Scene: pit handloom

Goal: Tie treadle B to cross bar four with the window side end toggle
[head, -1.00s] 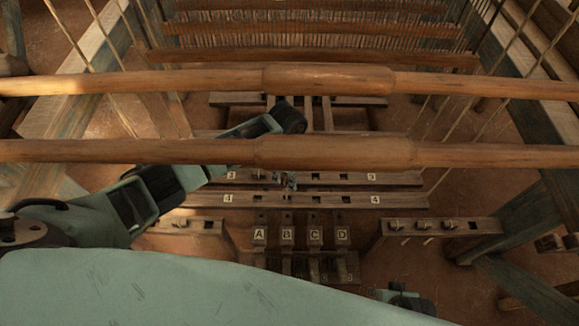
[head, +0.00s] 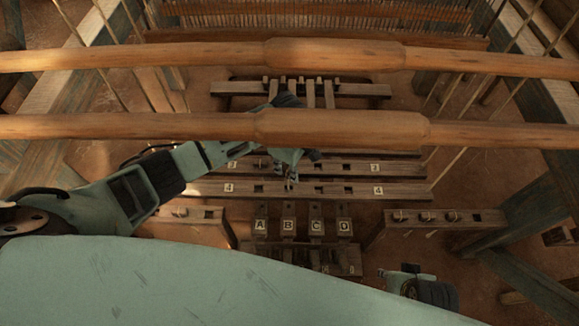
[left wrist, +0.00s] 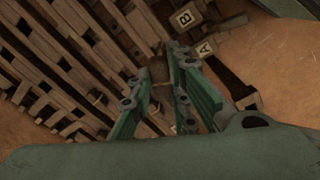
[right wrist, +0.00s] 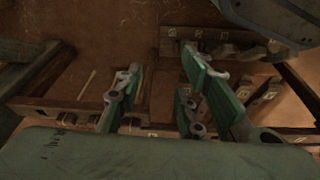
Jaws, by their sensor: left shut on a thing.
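Cross bar four (head: 330,190) runs across the frame with a "4" label near each end and square holes along it. My left gripper (head: 290,181) is over cross bar four, roughly in line with treadle B. It is shut on a small brown piece, seemingly the toggle (left wrist: 160,72), with a pale loop of cord around it. The bar hole below is partly hidden. My right gripper (right wrist: 160,78) is open and empty, low at the right front.
A right rack (head: 440,217) holds several toggles and has an empty square hole at its right end. A left rack (head: 190,216) stands opposite. Cords hang at both sides.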

